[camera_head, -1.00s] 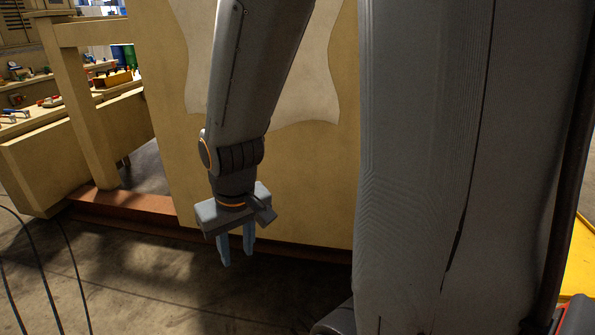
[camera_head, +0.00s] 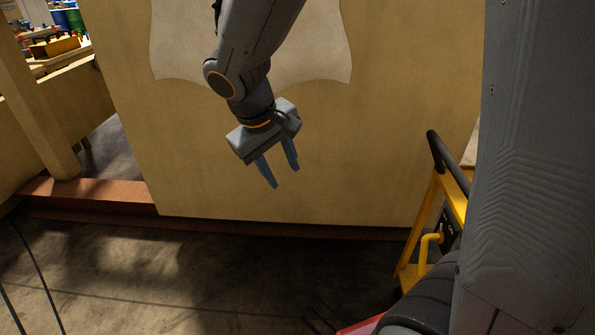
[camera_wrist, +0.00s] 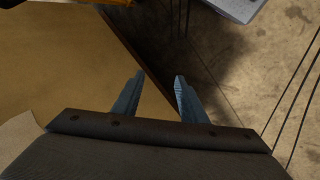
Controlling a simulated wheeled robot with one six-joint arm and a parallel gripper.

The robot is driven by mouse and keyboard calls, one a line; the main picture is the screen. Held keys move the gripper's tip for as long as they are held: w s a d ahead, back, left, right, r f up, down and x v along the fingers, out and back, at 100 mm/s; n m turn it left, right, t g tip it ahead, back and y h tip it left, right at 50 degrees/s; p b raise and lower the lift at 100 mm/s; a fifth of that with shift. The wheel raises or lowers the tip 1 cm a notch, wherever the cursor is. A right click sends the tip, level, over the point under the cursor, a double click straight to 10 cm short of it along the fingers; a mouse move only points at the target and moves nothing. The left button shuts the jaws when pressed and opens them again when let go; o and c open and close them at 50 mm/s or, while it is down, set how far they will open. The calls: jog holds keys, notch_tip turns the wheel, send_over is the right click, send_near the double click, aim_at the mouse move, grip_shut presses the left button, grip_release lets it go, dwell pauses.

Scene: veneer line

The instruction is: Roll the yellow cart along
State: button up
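The yellow cart (camera_head: 452,192) stands at the right in the head view, partly hidden behind a grey part of my own body. Its black handle (camera_head: 437,152) curves up above a yellow top edge, and a yellow leg slants down to the floor. My gripper (camera_head: 284,177) hangs in front of a tan panel, to the left of the cart and well apart from it. Its two blue fingers are spread with nothing between them. In the wrist view my gripper (camera_wrist: 160,78) also shows open and empty. A yellow-orange strip at that view's top edge may be the cart.
The large tan panel (camera_head: 330,165) stands behind my gripper. A reddish-brown beam (camera_head: 90,194) runs low along the floor at left. Dark cables (camera_head: 38,275) cross the floor at lower left. Open concrete floor (camera_head: 200,270) lies in front of the panel.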

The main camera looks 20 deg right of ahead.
jog(key=w+d+f+n+h+b, duration=0.2)
jog(key=d+f+h+b, duration=0.2)
jog(key=f+h+b, duration=0.6)
jog(key=w+a+r+t+h+b, duration=0.3)
jog(key=a+r+t+h+b, duration=0.15)
jog(key=b, duration=0.35)
jog(key=x, duration=0.8)
jog(key=shift+w+r+t, duration=0.25)
jog(key=shift+t, duration=0.1)
jog(key=shift+c, duration=0.3)
grip_shut()
